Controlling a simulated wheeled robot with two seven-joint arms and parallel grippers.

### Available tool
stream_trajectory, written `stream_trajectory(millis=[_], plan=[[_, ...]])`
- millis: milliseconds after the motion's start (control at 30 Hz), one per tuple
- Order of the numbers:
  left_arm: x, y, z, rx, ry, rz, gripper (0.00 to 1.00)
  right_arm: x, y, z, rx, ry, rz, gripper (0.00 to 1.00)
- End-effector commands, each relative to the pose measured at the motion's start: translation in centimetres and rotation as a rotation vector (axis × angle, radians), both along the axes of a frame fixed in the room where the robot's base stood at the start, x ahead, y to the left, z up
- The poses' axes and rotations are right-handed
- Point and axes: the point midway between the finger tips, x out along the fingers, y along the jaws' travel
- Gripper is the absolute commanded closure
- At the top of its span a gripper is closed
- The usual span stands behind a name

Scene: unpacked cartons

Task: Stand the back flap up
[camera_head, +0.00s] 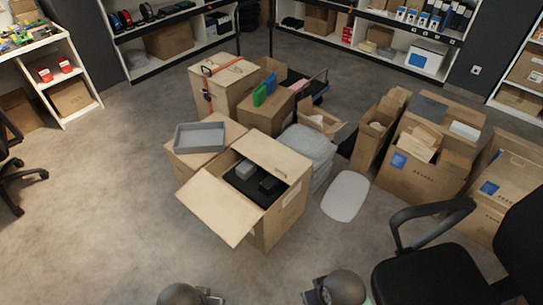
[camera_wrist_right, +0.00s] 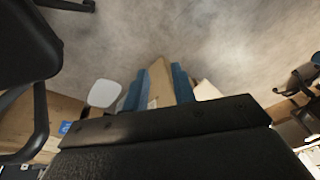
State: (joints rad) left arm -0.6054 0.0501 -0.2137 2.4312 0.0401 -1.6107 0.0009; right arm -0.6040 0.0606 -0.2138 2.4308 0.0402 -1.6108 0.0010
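A brown carton (camera_head: 284,214) stands open in the middle of the floor in the head view. Its back flap (camera_head: 275,153) is a pale panel along the far right of the opening; it looks roughly flat or tilted, and I cannot tell its exact angle. Another flap (camera_head: 217,208) is folded outward at the front left. Inside are a dark insert and a small grey object (camera_head: 246,168). My right gripper (camera_wrist_right: 157,90) shows two blue fingers set apart in the right wrist view, with a tan carton surface beyond between them.
A grey tray (camera_head: 199,137) sits on a carton behind left. A grey stacked bundle (camera_head: 308,148) stands close behind right. A white oval lid (camera_head: 345,195) lies on the floor to the right. A black office chair (camera_head: 440,270) occupies the front right.

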Motion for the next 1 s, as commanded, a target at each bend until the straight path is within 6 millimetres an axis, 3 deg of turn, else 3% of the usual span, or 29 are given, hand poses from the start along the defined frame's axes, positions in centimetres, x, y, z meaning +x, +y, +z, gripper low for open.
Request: stream_trajectory(millis=[300, 467, 567, 833, 1000], plan=[[0.0, 0.0, 0.0, 0.0, 0.0, 0.0, 0.74, 0.2, 0.5, 0.2, 0.013, -0.001, -0.009, 0.74], [0.3, 0.2, 0.7, 0.003, -0.008, -0.003, 0.74, 0.7, 0.3, 0.9, 0.008, -0.014, -0.007, 0.69], [1.0, 0.1, 2.0, 0.003, -0.02, -0.002, 0.74, 2.7, 0.3, 2.9, 0.008, -0.049, -0.005, 0.69], [3.9, 0.3, 7.4, 0.007, -0.071, -0.003, 0.74, 11.9, 0.5, 12.5, 0.009, -0.225, 0.002, 0.69], [5.6, 0.4, 7.6, 0.024, -0.047, -0.008, 0.74, 17.6, 1.2, 16.6, -0.001, -0.289, 0.018, 0.69]])
